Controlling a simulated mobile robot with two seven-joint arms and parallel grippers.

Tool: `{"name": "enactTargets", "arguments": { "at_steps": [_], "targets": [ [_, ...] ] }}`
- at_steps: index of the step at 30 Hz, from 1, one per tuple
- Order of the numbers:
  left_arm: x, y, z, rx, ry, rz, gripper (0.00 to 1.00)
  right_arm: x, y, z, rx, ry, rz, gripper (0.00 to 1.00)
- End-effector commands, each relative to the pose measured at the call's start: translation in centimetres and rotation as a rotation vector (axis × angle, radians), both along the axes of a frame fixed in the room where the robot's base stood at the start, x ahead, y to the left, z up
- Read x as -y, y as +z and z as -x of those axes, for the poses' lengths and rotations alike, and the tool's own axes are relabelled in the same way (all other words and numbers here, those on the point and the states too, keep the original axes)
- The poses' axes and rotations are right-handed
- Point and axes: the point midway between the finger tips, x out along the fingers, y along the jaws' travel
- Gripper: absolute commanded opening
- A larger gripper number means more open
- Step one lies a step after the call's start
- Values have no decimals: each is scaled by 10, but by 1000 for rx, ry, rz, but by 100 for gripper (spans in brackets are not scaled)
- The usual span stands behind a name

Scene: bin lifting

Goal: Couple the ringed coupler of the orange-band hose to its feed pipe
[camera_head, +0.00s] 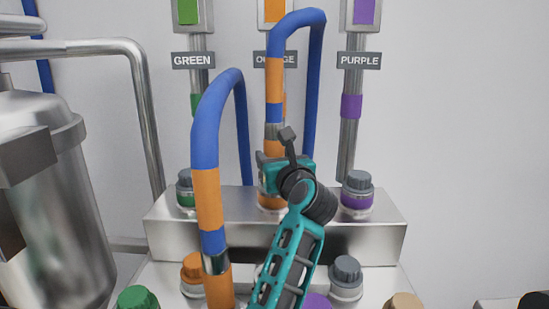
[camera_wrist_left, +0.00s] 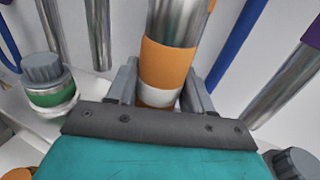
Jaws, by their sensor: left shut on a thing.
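My left gripper (camera_head: 274,170) is at the middle manifold position under the ORANGE sign. In the left wrist view its two fingers (camera_wrist_left: 160,92) are shut around an orange coupler (camera_wrist_left: 166,62) with a white ring (camera_wrist_left: 157,96), below a bare metal sleeve. In the head view, a blue hose with an orange band (camera_head: 274,80) arches down to this coupler. An orange-banded feed fitting (camera_head: 270,202) shows just below my gripper. The coupler stands nearly upright; my gripper hides whether it is seated. My right gripper is not in view.
A second blue hose with an orange band (camera_head: 207,195) comes down at the left to a metal and orange end. Capped green (camera_head: 186,190) and purple (camera_head: 357,195) fittings flank the middle position on the metal manifold (camera_head: 370,235). A steel tank (camera_head: 60,210) stands at the left.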

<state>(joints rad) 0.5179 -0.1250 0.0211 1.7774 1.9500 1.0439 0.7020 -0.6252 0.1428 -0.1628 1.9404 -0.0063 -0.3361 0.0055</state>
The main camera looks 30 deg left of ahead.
Motion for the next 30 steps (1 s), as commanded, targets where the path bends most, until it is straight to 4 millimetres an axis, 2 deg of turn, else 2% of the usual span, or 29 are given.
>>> {"name": "enactTargets", "arguments": {
  "at_steps": [24, 25, 30],
  "targets": [
    [0, -4, 0, -1, -1, 2, 9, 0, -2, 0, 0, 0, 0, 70],
    [0, -5, 0, -1, -1, 2, 54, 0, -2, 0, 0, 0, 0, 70],
    [0, -4, 0, -1, -1, 2, 70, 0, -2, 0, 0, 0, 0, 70]
  ]
}}
